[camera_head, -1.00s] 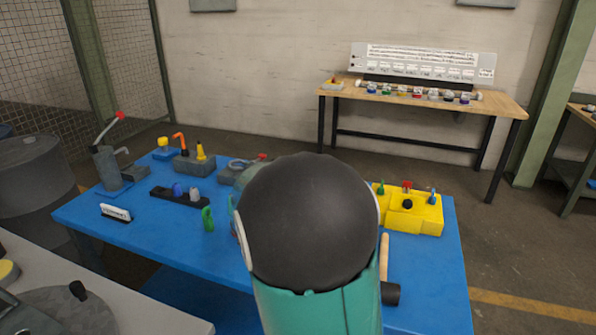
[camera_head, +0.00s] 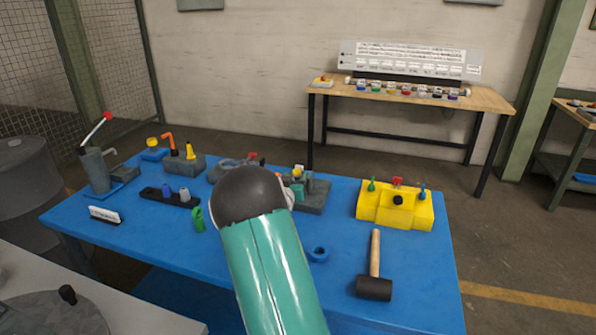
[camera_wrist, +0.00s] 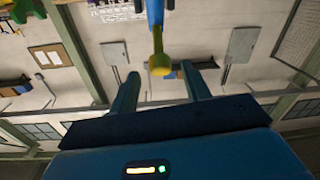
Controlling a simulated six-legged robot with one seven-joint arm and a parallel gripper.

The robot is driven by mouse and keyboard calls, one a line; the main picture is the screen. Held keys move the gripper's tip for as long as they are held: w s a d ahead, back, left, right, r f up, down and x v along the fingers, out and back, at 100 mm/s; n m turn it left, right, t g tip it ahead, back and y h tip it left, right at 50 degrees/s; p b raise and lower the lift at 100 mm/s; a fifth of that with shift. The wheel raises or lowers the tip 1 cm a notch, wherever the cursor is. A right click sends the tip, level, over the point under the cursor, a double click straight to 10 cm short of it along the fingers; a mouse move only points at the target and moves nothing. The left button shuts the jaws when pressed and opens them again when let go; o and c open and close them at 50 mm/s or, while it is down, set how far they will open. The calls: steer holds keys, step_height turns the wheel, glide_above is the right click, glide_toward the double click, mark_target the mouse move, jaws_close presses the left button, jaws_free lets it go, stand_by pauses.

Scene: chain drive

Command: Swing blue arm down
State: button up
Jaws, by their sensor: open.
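In the wrist view, a blue bar (camera_wrist: 155,14) comes down from the top edge and a narrower yellow piece with a rounded end (camera_wrist: 159,62) continues below it. My gripper (camera_wrist: 158,82) is open and empty, with one blue finger on each side of that rounded end. I cannot tell whether they touch. In the head view my dark rounded arm joint and green link hide most of the gripper. A grey fixture (camera_head: 316,197) with small coloured parts stands just right of the joint. A yellow block (camera_head: 396,214) carries green, red and blue levers; the blue lever (camera_head: 422,190) stands upright.
A mallet (camera_head: 375,266) and a blue ring (camera_head: 319,254) lie on the blue table (camera_head: 425,270). A green part (camera_head: 198,220), a black holder (camera_head: 168,198) and a grey pump with a red-tipped handle (camera_head: 97,170) stand left. Open table lies around the mallet.

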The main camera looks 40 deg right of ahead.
steer(key=x, duration=0.5)
steer(key=shift+w+d, duration=0.15)
steer(key=shift+d, duration=0.1)
jaws_close()
